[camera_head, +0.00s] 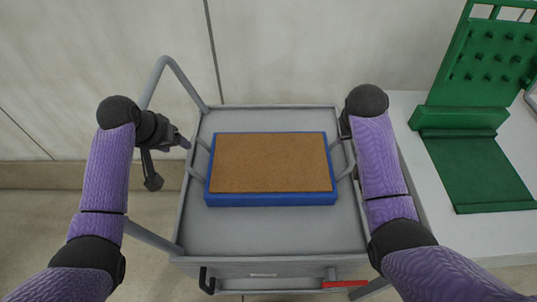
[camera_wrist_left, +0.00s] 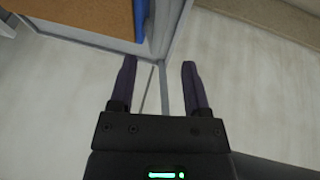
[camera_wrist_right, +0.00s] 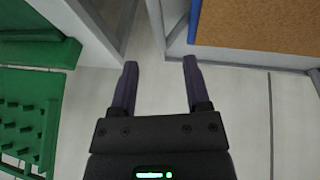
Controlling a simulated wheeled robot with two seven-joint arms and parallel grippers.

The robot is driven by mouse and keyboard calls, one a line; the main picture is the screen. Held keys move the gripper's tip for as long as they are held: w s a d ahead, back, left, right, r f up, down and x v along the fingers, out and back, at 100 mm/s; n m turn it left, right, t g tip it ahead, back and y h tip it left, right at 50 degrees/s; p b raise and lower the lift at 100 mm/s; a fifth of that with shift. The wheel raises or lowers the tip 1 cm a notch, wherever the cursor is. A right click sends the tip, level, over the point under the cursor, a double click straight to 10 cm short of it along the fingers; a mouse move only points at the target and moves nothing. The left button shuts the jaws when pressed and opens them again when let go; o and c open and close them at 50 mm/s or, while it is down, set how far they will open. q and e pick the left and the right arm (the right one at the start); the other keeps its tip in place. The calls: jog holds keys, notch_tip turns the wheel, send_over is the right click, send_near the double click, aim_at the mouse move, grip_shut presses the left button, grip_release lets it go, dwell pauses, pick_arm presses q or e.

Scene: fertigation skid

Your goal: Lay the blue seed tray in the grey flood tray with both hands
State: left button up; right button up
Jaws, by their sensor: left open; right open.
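The blue seed tray (camera_head: 270,199), filled level with a brown material, lies on the grey rimmed top of a cart (camera_head: 270,236). Its blue edge also shows in the left wrist view (camera_wrist_left: 139,20) and the right wrist view (camera_wrist_right: 194,22). Thin grey bars stand at its left and right sides. I cannot tell whether the cart top is the grey flood tray; no other grey tray shows. My left gripper (camera_head: 184,142) is open and empty, left of the tray and apart from it. My right gripper (camera_wrist_right: 160,62) is open and empty beside the tray's right side, largely hidden in the head view.
The cart has a grey push handle (camera_head: 172,62) at the back left and a red strip (camera_head: 345,284) at its front. A green stand with a pegged upright panel (camera_head: 485,65) and flat base (camera_head: 478,170) sits on a white surface at right. A pale wall stands behind.

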aim_at(189, 155)
pick_arm(q)
jog(key=x, duration=0.8)
jog(key=shift+s+d+f, duration=0.1)
jog(key=shift+f, duration=0.1)
pick_arm(e)
jog(key=x, duration=0.8)
jog(key=shift+s+d+f, duration=0.1)
jog(key=shift+f, duration=0.1)
pick_arm(q)
jog(key=shift+d+f, duration=0.1)
jog(key=shift+f, duration=0.45)
pick_arm(e)
jog(key=shift+d+f, duration=0.1)
jog(key=shift+f, duration=0.45)
pick_arm(q)
grip_shut()
pick_arm(e)
grip_shut()
